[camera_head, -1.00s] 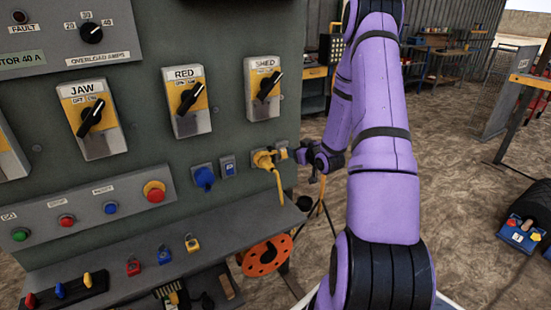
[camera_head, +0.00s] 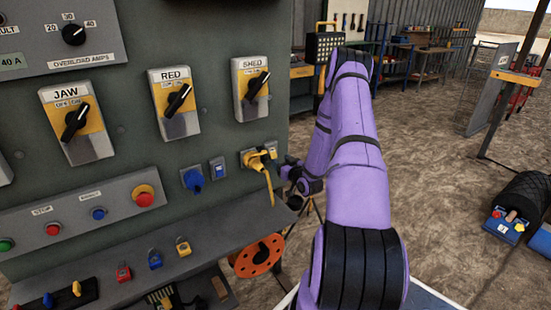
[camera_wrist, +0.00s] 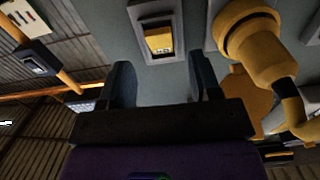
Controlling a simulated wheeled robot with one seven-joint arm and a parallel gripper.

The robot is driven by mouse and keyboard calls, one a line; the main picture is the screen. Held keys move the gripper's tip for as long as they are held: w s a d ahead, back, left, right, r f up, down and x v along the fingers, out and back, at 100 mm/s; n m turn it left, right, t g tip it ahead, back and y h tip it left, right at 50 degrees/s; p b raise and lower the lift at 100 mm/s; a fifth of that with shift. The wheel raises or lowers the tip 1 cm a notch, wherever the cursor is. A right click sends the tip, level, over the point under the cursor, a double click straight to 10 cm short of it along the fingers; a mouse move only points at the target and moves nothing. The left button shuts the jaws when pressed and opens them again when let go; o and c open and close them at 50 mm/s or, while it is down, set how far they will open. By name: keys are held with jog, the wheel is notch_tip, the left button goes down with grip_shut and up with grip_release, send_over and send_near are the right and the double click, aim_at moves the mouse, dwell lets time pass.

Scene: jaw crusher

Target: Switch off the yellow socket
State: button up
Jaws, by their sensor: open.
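The yellow socket (camera_head: 250,160) is at the right end of the green panel, with a yellow plug and hanging yellow cable in it. Its small yellow switch (camera_head: 271,151) is just to the right. In the wrist view the switch (camera_wrist: 159,41) is a yellow rocker in a grey frame, with the yellow plug (camera_wrist: 256,45) to its right. My gripper (camera_wrist: 163,82) is open and empty, its two fingers pointing at the panel on either side of the line to the switch. In the head view my gripper (camera_head: 287,170) is right of the switch, small and partly hidden.
A blue plug (camera_head: 193,180) and blue switch (camera_head: 218,168) are left of the yellow socket. Rotary switches line the panel above. A grey shelf (camera_head: 215,243) with padlocks juts out below, and an orange reel (camera_head: 258,258) hangs beneath it.

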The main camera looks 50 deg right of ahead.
aim_at(274, 155)
jog(key=shift+x, duration=2.25)
